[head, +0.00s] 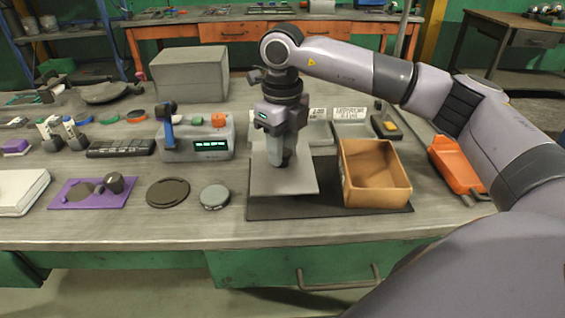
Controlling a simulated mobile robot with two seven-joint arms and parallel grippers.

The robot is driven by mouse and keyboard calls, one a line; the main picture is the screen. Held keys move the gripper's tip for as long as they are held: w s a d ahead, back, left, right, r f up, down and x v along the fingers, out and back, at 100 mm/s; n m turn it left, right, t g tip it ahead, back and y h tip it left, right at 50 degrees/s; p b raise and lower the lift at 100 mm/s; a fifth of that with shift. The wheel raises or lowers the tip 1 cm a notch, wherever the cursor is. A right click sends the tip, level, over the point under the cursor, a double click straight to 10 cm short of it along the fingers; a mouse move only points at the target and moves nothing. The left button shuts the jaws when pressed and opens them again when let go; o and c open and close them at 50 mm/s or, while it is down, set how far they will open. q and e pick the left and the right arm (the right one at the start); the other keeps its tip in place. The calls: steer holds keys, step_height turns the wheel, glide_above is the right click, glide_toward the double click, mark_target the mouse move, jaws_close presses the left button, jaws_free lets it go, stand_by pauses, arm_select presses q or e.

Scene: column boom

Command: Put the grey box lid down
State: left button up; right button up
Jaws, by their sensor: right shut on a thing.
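The grey box lid (298,183) is a flat, light grey plate over the left part of a dark mat (330,211) near the front of the bench. My right gripper (279,158) points down and is shut on the lid from above. The grip point is partly hidden by the gripper itself. I cannot tell whether the lid touches the mat or hangs just above it. A larger grey box (190,76) stands at the back left of the bench. My left gripper is not in view.
An open tan box (376,198) stands on the mat, right of the lid. A grey device with a green display (208,146), a grey disc (214,196) and a dark disc (168,192) are to the left. An orange tray (455,168) lies at right.

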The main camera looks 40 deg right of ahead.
steer(key=shift+f, duration=1.95)
steer(key=shift+f, duration=0.1)
steer(key=o, duration=1.1)
steer(key=shift+r, duration=0.45)
step_height(320, 180, up, 11)
steer(key=shift+r, duration=0.2)
